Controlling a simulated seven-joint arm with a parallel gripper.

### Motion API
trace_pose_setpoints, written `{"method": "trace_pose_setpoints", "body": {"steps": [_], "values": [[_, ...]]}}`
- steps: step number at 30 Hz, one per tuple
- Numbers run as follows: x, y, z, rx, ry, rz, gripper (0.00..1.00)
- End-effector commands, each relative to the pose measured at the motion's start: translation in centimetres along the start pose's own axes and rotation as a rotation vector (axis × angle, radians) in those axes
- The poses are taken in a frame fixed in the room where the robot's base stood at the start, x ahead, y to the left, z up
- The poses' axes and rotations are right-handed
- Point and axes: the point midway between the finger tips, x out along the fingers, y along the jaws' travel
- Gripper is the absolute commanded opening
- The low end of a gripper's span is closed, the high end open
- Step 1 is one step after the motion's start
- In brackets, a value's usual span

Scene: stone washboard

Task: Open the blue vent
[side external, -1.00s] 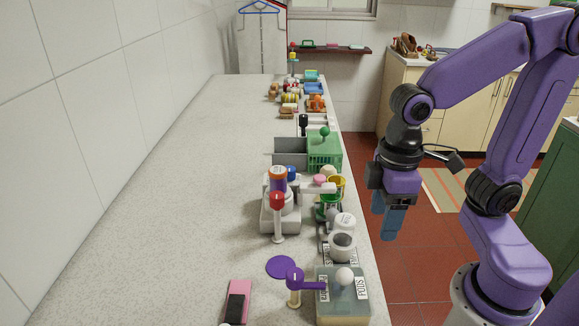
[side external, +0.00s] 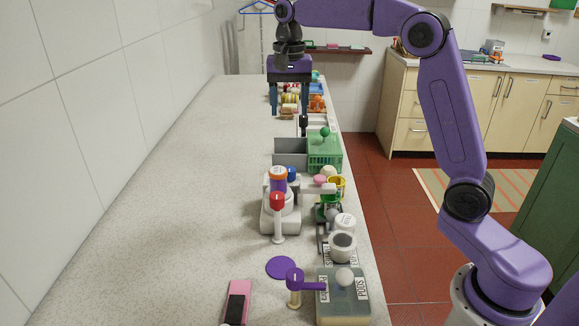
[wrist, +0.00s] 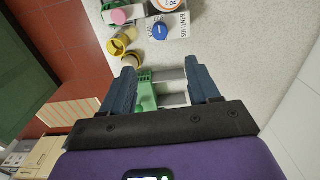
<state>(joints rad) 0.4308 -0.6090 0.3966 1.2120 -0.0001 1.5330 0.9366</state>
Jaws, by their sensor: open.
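No blue vent can be made out for certain. A small blue object (side external: 317,88) stands at the far end of the counter, partly behind my gripper, too small to identify. My gripper (side external: 291,112) points down above the far half of the counter, open and empty. In the wrist view its two blue fingers (wrist: 160,66) are spread apart. Between them show a green slotted box (wrist: 146,96) and a grey open tray (wrist: 172,88) below. In the side view the green box (side external: 325,155) with a green knob and the grey tray (side external: 290,152) stand nearer than my gripper.
A purple-handled lever (side external: 294,285) and a pink item (side external: 238,300) are in front. The left of the counter (side external: 190,200) is clear.

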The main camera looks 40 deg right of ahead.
Motion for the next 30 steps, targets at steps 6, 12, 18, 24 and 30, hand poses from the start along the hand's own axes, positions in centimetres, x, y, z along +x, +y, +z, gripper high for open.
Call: {"method": "trace_pose_setpoints", "body": {"steps": [6, 12, 18, 24, 30], "values": [[0.9, 0.1, -0.6, 0.031, -0.003, 0.003, 0.61], [4.1, 0.1, -0.6, 0.029, -0.003, 0.005, 0.61], [7.9, 0.2, -0.5, 0.028, -0.003, 0.005, 0.61], [11.7, 0.2, -0.5, 0.027, -0.003, 0.004, 0.61], [15.0, 0.2, -0.5, 0.027, -0.002, 0.004, 0.61]]}}
